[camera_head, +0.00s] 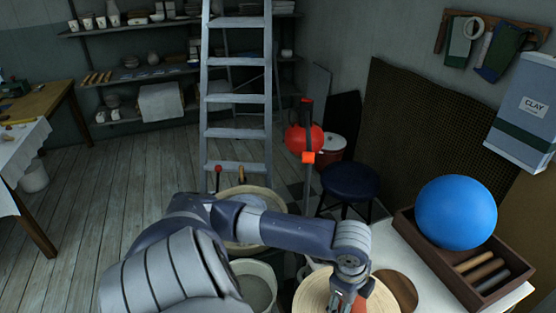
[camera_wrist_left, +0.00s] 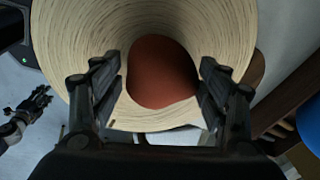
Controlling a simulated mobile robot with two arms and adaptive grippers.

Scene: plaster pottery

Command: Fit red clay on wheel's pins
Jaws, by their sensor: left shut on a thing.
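My left gripper (camera_head: 346,301) reaches in over the pale round wheel head (camera_head: 313,292) at the bottom of the head view. In the left wrist view the gripper (camera_wrist_left: 165,95) has its two fingers on either side of the smooth red clay (camera_wrist_left: 162,72), shut on it. The clay is in front of the wheel head (camera_wrist_left: 75,40); whether they touch is unclear. A small dark mark shows near the wheel head's lower edge; I cannot make out the pins. My right gripper (camera_wrist_left: 38,100) shows small at the left of the wrist view, apart from the clay; its finger state is unclear.
Right of the wheel, a pale table (camera_head: 408,243) bears a brown wooden tray (camera_head: 446,274) with a blue ball (camera_head: 456,212) and several rollers. A brown disc (camera_head: 399,290) lies beside the wheel. A bucket (camera_head: 256,285) and a blue stool (camera_head: 349,181) stand beyond.

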